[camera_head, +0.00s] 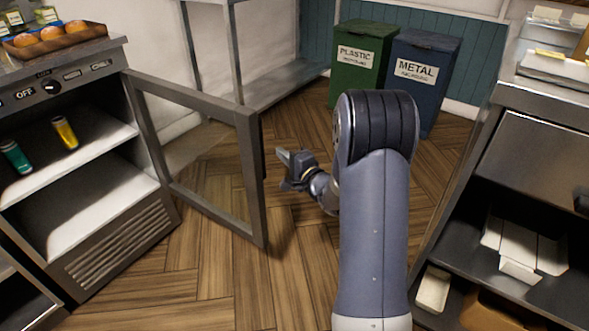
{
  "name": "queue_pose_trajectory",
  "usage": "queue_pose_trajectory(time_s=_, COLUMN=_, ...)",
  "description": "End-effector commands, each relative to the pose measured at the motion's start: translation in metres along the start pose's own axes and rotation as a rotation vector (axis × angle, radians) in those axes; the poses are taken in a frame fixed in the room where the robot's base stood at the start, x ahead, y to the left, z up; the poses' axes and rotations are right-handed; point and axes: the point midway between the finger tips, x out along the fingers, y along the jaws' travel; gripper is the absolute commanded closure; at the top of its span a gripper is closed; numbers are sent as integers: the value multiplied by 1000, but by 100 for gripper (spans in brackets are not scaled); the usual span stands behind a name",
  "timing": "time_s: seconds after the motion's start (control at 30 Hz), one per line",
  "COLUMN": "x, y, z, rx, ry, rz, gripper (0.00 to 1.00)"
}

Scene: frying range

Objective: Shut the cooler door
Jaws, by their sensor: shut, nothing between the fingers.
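The cooler (118,246) stands at the left, with its front facing the aisle. Its glass door with a grey frame (255,185) is hinged on the cooler's right side and stands wide open over the floor. A green can (16,157) and a yellow can (65,133) stand on the upper shelf inside. My gripper (283,158) is shut and empty, just right of the door's free edge. A narrow gap seems to lie between them, but I cannot tell the exact distance.
A green plastic bin (361,70) and a blue metal bin (420,75) stand at the back. A metal rack (265,88) is behind the door. A steel counter (535,155) with shelves lines the right. Wooden floor (205,285) is clear in front.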

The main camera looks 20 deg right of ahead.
Motion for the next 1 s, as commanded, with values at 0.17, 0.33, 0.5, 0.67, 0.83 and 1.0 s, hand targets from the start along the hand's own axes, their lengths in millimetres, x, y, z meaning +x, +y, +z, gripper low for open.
queue_pose_trajectory(time_s=0.17, x=9, y=3, z=18, rx=2, ry=-2, rz=0, gripper=100)
queue_pose_trajectory(time_s=0.33, x=3, y=1, z=33, rx=1, ry=-1, rz=0, gripper=100)
queue_pose_trajectory(time_s=0.5, x=1, y=0, z=38, rx=1, ry=1, rz=1, gripper=100)
queue_pose_trajectory(time_s=0.67, x=0, y=0, z=38, rx=1, ry=1, rz=1, gripper=100)
queue_pose_trajectory(time_s=0.83, x=0, y=0, z=38, rx=1, ry=1, rz=1, gripper=100)
queue_pose_trajectory(time_s=1.0, x=0, y=0, z=40, rx=0, ry=6, rz=1, gripper=100)
